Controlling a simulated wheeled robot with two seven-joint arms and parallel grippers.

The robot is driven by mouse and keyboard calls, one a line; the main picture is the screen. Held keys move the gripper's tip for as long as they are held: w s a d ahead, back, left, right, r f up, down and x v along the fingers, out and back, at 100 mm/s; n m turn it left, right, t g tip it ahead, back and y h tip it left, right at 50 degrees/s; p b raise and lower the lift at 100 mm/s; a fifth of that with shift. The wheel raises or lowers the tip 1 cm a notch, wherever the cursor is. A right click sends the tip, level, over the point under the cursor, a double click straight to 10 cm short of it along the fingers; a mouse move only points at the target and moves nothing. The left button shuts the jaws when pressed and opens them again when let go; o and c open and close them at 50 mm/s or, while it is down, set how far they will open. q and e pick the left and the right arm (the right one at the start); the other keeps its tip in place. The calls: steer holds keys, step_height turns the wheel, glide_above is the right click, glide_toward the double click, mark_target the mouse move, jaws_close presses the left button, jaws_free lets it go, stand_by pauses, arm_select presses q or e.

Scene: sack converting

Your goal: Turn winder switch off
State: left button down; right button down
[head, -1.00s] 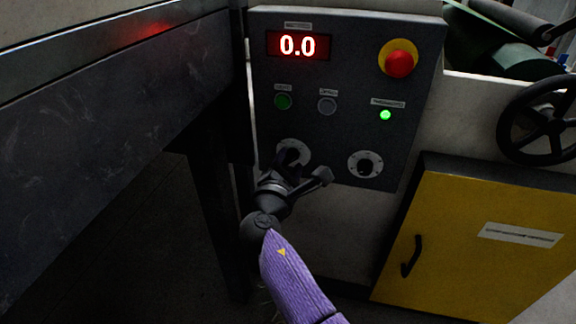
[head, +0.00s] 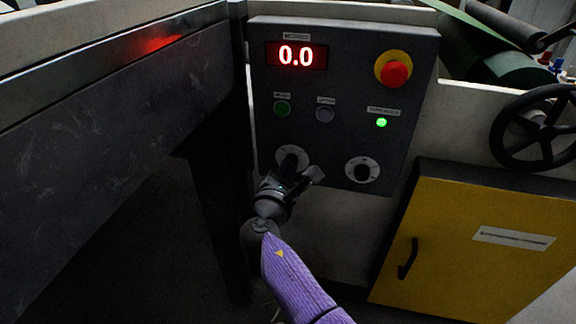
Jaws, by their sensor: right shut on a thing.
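The grey control panel (head: 345,75) faces me, with a red display (head: 296,55) reading 0.0. Low on the panel are two rotary switches with pale round dials, a left one (head: 291,156) and a right one (head: 362,170). My right gripper (head: 290,170), on the purple arm, is at the left rotary switch, shut on its black knob. The gripper covers the lower part of that dial. The labels are too small to read. My left gripper is not in view.
A red emergency button (head: 396,73) on a yellow ring, a green button (head: 282,109), a grey button (head: 324,114) and a lit green lamp (head: 381,122) are on the panel. A yellow cabinet (head: 470,270) and black handwheel (head: 540,128) stand right. A dark machine beam (head: 110,130) fills the left.

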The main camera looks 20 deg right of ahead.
steer(key=n+p, duration=0.2)
steer(key=n, duration=0.1)
steer(key=shift+r, duration=0.2)
steer(key=n+p, duration=0.1)
steer(key=n, duration=0.1)
steer(key=shift+f+n, duration=0.1)
steer(key=shift+n, duration=0.3)
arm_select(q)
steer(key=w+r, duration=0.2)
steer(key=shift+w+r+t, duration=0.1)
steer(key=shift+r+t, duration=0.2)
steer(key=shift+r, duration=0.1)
arm_select(e)
steer(key=shift+n, duration=0.5)
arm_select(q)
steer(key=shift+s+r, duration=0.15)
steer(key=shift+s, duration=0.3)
arm_select(e)
steer(key=shift+f, duration=0.1)
steer(key=c, duration=0.7)
jaws_free()
arm_select(q)
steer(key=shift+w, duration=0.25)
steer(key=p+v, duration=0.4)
steer(key=p, duration=0.1)
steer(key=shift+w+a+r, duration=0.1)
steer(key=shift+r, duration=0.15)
arm_select(e)
steer(key=v, duration=1)
